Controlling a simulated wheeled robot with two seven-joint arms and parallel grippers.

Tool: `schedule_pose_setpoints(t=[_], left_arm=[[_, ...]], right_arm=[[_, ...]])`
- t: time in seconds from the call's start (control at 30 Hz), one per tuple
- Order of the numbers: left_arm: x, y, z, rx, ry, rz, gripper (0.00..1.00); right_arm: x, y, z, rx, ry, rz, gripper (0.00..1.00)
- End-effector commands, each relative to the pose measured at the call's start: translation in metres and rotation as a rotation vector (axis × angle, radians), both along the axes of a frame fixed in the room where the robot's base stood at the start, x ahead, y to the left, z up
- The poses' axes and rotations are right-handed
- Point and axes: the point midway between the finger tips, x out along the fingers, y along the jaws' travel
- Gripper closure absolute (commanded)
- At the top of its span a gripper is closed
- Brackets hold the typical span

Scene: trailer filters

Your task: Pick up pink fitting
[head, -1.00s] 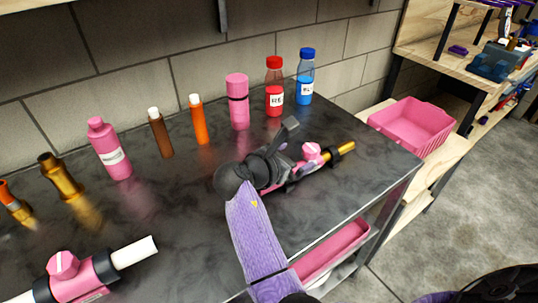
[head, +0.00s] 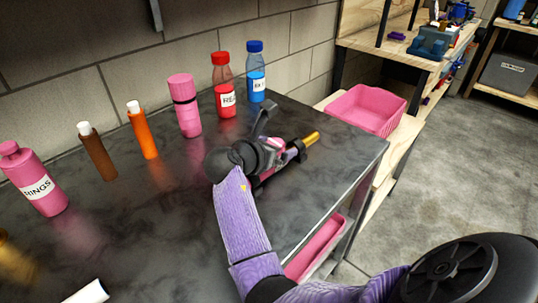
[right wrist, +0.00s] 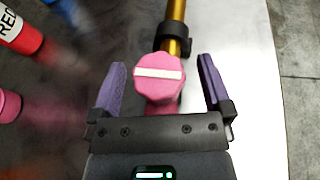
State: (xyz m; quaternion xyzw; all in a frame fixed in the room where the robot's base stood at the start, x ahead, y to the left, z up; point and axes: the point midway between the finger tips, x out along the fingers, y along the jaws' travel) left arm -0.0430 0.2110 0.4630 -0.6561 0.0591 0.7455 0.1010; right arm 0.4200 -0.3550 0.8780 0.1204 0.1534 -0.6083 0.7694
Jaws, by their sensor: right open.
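The pink fitting (right wrist: 160,78) has a knob with a white bar on top and is in line with a gold tube (right wrist: 177,20) held in a black clamp (right wrist: 176,44). In the right wrist view my right gripper (right wrist: 162,66) is open, with one purple finger on each side of the fitting and gaps to both. In the head view my right gripper (head: 270,146) is over the fitting and hides most of it; the gold tube (head: 311,139) sticks out beyond. My left gripper is not in view.
Red (head: 223,90) and blue (head: 256,75) bottles, a pink cylinder (head: 185,110), orange (head: 143,132) and brown (head: 97,155) tubes and a pink bottle (head: 35,182) line the dark table's (head: 150,225) back. A pink bin (head: 368,108) is beyond its right edge.

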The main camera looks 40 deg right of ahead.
Motion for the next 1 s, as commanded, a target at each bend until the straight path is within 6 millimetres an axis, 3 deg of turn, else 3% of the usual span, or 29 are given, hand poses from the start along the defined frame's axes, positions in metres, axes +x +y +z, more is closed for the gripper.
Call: schedule_pose_setpoints(t=[0.03, 0.07, 0.47, 0.9, 1.0], left_arm=[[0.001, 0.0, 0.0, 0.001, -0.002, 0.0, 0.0], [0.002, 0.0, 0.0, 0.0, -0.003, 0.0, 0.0], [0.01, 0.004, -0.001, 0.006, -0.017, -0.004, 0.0], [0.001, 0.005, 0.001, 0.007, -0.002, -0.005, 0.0], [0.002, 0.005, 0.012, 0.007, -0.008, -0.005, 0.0]], right_arm=[[0.0, 0.0, 0.0, 0.0, 0.0, 0.0, 0.06], [0.0, 0.0, 0.0, 0.0, 0.0, 0.0, 0.13], [0.0, 0.0, 0.0, 0.001, 0.0, 0.0, 0.97], [0.0, 0.001, 0.001, 0.0, -0.001, 0.001, 1.0], [0.0, 0.001, 0.018, 0.0, -0.005, 0.0, 1.0]])
